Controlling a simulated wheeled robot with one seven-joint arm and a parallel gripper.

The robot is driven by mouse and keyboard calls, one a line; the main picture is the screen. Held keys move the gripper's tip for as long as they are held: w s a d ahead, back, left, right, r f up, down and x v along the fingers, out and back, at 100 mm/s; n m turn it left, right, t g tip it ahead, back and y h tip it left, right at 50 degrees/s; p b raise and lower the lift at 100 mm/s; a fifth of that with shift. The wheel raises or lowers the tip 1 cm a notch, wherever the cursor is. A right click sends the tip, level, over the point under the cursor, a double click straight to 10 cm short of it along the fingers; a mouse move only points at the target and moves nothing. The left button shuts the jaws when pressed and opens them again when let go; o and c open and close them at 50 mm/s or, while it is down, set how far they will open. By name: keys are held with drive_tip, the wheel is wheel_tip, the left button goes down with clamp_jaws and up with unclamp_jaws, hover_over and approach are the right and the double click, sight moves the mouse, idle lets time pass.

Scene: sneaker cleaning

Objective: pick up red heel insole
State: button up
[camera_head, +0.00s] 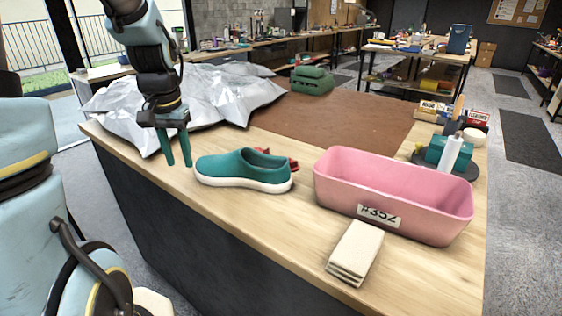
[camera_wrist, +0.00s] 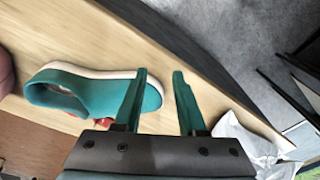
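A teal slip-on shoe (camera_head: 240,170) with a white sole stands on the wooden table. In the wrist view the shoe (camera_wrist: 95,95) lies left of my fingers. A red piece, perhaps the heel insole (camera_head: 281,157), shows behind the shoe's heel and is mostly hidden by it. In the wrist view a small red part (camera_wrist: 100,121) shows by the shoe, and I cannot tell its shape. My gripper (camera_head: 178,163) points down beside the shoe's toe, left of it and apart from the red piece. Its two teal fingers (camera_wrist: 159,73) are spread with nothing between them.
A pink bin (camera_head: 395,186) labelled #352 stands right of the shoe. Folded cream cloths (camera_head: 355,252) lie in front of it. Crumpled silver sheeting (camera_head: 200,95) covers the back left. A brown mat (camera_head: 340,122) is mostly clear, with a green object (camera_head: 312,80) beyond.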

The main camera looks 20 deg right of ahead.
drive_tip(key=w+d+m, duration=0.1)
drive_tip(key=d, duration=0.3)
drive_tip(key=w+d+m, duration=0.1)
drive_tip(key=d+m, duration=0.1)
drive_tip(key=d, duration=0.2)
drive_tip(key=w+d+m, duration=0.1)
drive_tip(key=d, duration=0.4)
drive_tip(key=shift+w+r+m, duration=0.3)
drive_tip(key=shift+r+m, duration=0.05)
drive_tip(key=shift+m, duration=0.05)
drive_tip(key=s+d+m+g, duration=0.15)
drive_tip(key=d+m, duration=0.45)
drive_tip(key=d, duration=1.1)
drive_tip(key=p, duration=0.1)
hover_over(294, 167)
drive_tip(key=shift+t, duration=0.25)
drive_tip(key=f, duration=0.2)
drive_tip(key=w+f, duration=0.1)
drive_tip(key=f, duration=0.1)
drive_tip(key=shift+f, duration=0.2)
drive_tip(key=shift+s+d+f+p, duration=0.1)
drive_tip(key=shift+s+f+p, duration=0.1)
drive_tip(key=shift+f+p, duration=0.3)
drive_tip(key=shift+s+d+f+p, duration=0.15)
drive_tip(key=shift+f+p, duration=0.65)
drive_tip(key=shift+f, duration=1.4)
clamp_jaws()
